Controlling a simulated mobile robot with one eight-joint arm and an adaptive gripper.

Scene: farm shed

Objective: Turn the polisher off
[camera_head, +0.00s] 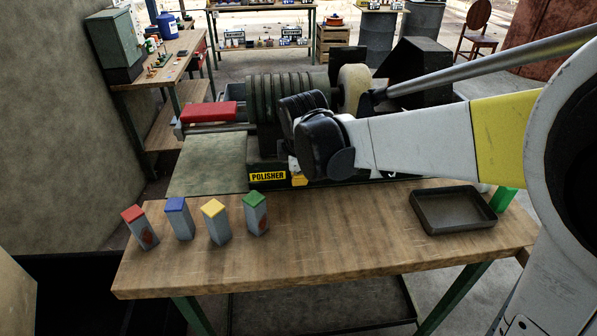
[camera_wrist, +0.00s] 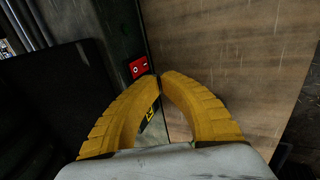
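The polisher (camera_head: 285,95) is a dark green machine with a ribbed motor, a pale wheel (camera_head: 353,82) and a yellow "POLISHER" label (camera_head: 268,176). It stands at the back of the wooden table. My arm covers part of its front. In the wrist view, a small red switch plate (camera_wrist: 138,68) with a pale round mark sits on a dark green face, just beyond my gripper's fingertips and slightly left. My gripper (camera_wrist: 158,76) has its yellow fingertips together, with nothing seen between them. Contact with the plate cannot be told. In the head view the gripper is mostly hidden behind my wrist.
The wooden table (camera_head: 330,250) bears several grey blocks with coloured tops (camera_head: 217,222) at front left and a dark, empty tray (camera_head: 453,209) at right. A red part (camera_head: 208,112) projects left from the machine. The table's front middle is clear. A workbench (camera_head: 165,70) stands behind left.

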